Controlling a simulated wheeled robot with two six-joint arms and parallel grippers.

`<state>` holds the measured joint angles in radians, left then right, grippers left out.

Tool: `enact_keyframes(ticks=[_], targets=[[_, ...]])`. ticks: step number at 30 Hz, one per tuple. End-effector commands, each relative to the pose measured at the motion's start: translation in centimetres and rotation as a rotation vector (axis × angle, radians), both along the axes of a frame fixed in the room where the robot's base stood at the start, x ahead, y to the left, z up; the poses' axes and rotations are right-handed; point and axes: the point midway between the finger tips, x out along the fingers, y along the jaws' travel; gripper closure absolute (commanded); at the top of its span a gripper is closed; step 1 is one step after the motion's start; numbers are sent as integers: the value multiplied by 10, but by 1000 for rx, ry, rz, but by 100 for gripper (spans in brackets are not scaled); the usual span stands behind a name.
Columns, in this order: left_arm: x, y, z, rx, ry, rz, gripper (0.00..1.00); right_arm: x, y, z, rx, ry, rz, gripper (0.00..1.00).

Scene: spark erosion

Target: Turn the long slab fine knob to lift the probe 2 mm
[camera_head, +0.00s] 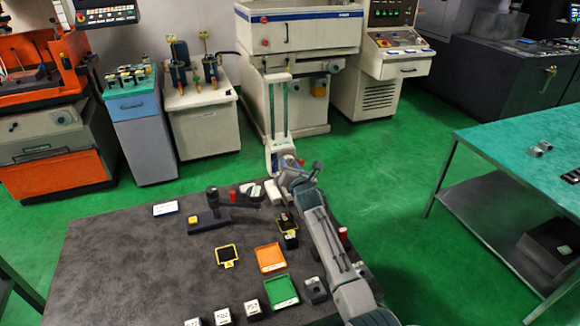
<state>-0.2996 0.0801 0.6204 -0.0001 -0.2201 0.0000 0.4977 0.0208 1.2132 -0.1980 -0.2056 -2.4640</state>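A small dark stand (222,219) with an upright post and a horizontal arm stands near the back of the dark table. A yellow block (193,220) sits at its left end. The fine knob and the probe are too small to tell apart with certainty. My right arm comes in from the lower right, and my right gripper (280,164) is at the table's far edge, to the right of and beyond the stand. Its fingers are too small and overlapped to show whether they are open. My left gripper is not in view.
An orange tray (270,258), a green tray (297,291) and a yellow-framed dark pad (227,256) lie on the table (120,260). Several small blocks line its front. A white card (165,208) lies at the back left. The table's left part is clear.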

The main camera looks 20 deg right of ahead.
Motion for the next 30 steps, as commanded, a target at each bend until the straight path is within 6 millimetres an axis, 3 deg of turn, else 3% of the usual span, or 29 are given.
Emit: enact_keyframes(ticks=[14, 30], targets=[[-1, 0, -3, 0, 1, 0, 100, -7, 0, -2, -1, 0, -1, 55], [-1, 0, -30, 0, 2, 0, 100, -90, 4, 2, -1, 0, 0, 55]])
